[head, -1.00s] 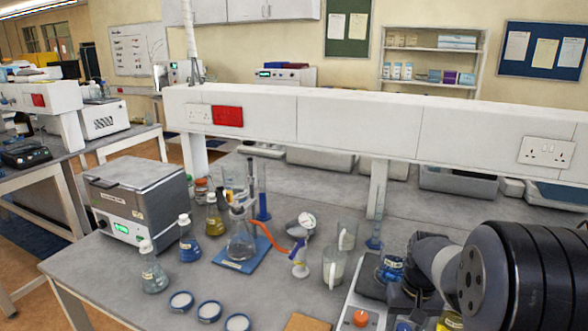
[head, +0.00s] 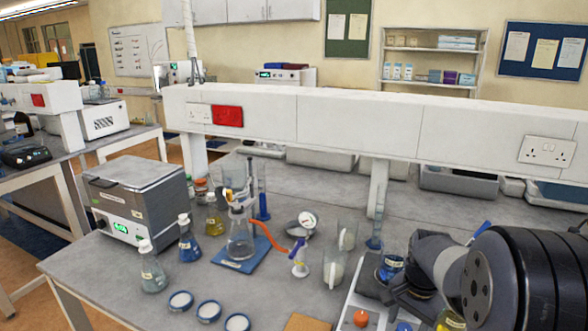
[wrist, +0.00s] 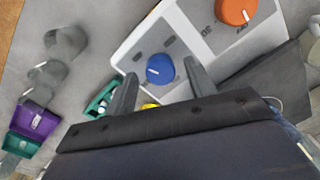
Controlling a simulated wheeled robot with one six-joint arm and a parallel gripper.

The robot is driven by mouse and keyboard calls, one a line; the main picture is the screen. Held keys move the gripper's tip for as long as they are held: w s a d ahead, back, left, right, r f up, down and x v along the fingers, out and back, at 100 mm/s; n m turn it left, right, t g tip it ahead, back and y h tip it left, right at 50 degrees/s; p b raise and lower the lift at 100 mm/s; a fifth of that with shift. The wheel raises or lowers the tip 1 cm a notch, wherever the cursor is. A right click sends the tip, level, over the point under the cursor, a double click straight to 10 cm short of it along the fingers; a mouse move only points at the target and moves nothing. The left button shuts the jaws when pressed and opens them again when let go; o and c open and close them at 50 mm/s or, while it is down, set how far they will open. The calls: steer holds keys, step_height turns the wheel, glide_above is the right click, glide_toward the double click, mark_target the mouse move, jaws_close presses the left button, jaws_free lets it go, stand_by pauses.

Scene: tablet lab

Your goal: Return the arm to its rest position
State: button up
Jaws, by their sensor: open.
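My gripper (wrist: 163,84) shows in the wrist view with its two fingers apart and nothing between them. Beyond the fingertips is the white control panel of a stirrer hotplate (wrist: 190,35), with a blue knob (wrist: 160,69) and an orange knob (wrist: 236,11). In the head view my arm reaches in from the lower right, above the bench beside the hotplate (head: 364,316). It partly hides the hotplate and a flask with yellow liquid (head: 449,321). The fingertips cannot be made out clearly in the head view.
Glass beakers (head: 334,268), a clamped flask on a blue base (head: 240,240), bottles and several dishes (head: 209,311) stand further left. A grey bath (head: 136,200) is at left. A white service beam (head: 350,122) crosses behind.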

steer(key=shift+d+r, duration=0.1)
steer(key=shift+r, duration=2.4)
steer(key=shift+s, duration=0.1)
